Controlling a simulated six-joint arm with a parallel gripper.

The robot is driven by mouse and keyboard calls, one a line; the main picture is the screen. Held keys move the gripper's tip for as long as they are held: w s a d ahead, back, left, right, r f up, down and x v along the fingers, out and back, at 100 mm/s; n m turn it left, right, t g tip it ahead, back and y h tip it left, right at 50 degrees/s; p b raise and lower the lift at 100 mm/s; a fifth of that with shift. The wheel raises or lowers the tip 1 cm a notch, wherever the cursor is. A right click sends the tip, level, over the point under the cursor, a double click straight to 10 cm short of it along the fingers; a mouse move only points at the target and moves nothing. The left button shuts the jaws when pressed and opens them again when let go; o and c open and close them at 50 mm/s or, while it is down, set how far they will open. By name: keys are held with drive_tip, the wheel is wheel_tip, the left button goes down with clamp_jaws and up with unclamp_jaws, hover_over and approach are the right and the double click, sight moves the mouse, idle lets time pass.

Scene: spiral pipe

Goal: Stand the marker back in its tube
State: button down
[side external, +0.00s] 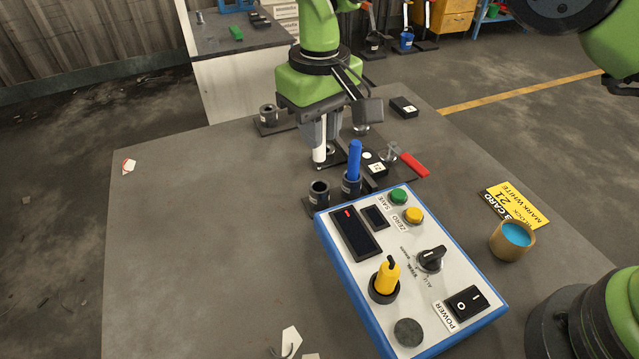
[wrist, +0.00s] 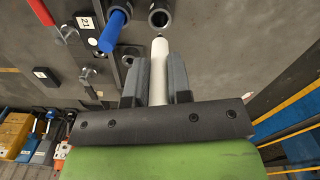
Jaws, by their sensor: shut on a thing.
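My gripper (side external: 321,130) is shut on a white marker (side external: 319,150), which hangs upright with its lower end above the table. In the wrist view, the marker (wrist: 159,60) sits between the two grey fingers (wrist: 157,85). An open dark tube (side external: 319,190) stands in front of the marker and looks empty. In the wrist view, the tube's mouth (wrist: 159,17) is just beyond the marker's tip, apart from it. A blue marker (side external: 354,160) stands in the neighbouring tube (side external: 351,187). Another dark tube (side external: 268,114) stands farther back on the left.
A control box (side external: 410,275) with buttons, a knob and a yellow plug stands close in front of the tubes. Small fixtures and a red-handled clamp (side external: 413,165) lie to the right. A cup (side external: 512,241) and a yellow card (side external: 516,205) are farther right. The left table is mostly clear.

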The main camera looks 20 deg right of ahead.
sight(319, 158)
wheel_tip(319, 158, down, 8)
drive_tip(key=shift+r, duration=0.15)
idle(0.4)
drive_tip(key=c, duration=1.1)
unclamp_jaws()
drive_tip(key=shift+o, duration=0.2)
